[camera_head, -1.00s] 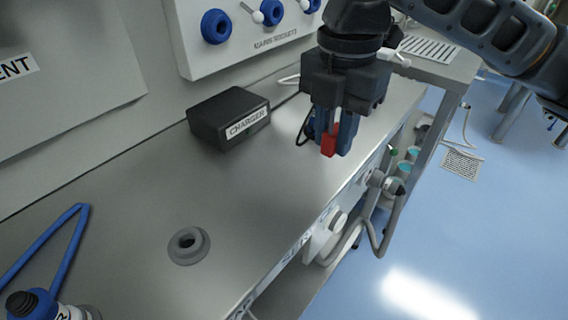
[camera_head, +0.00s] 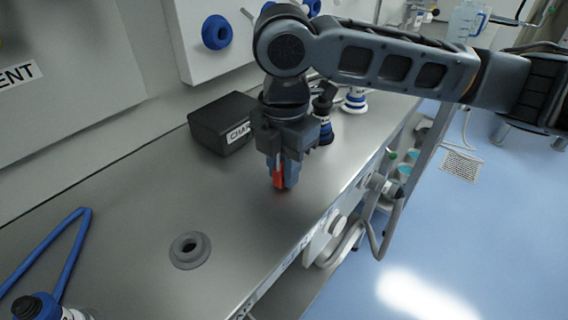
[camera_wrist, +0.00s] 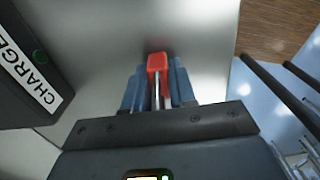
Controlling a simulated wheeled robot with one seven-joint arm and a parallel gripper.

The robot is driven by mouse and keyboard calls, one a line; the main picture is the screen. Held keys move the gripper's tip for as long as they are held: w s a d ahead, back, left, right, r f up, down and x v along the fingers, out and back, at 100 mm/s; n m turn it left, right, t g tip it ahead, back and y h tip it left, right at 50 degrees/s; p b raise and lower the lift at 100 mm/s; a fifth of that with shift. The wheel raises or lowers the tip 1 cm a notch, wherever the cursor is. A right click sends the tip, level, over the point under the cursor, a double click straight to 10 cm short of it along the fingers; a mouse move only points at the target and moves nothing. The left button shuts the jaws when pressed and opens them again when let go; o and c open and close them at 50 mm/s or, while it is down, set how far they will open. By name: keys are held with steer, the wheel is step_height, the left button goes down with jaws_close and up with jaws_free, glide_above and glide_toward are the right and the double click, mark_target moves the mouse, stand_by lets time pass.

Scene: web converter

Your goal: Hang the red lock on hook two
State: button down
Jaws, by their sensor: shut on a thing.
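The red lock (camera_wrist: 157,64) is between the two blue-grey fingers of my gripper (camera_wrist: 159,88) in the wrist view, with its metal shackle running back toward the palm. In the head view the red lock (camera_head: 279,178) shows at the fingertips of my gripper (camera_head: 283,178), which points down over the metal bench. The gripper is shut on the lock. It is in front of the charger box and to its right. I cannot tell the lock's exact height above the bench. No hook labelled two is readable in these views.
The black charger box (camera_head: 224,122) stands close to my gripper's left. A grey ring (camera_head: 190,250) lies on the bench nearer the camera. A white wall panel with blue round fittings (camera_head: 217,32) is behind.

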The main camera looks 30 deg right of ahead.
steer(key=shift+f, duration=0.15)
steer(key=shift+f, duration=0.2)
steer(key=c, duration=0.9)
jaws_free()
steer(key=shift+r+b, duration=0.1)
steer(key=shift+b, duration=0.35)
steer(key=r, duration=0.8)
steer(key=shift+w+a+p, duration=0.15)
steer(key=shift+a+p, duration=0.15)
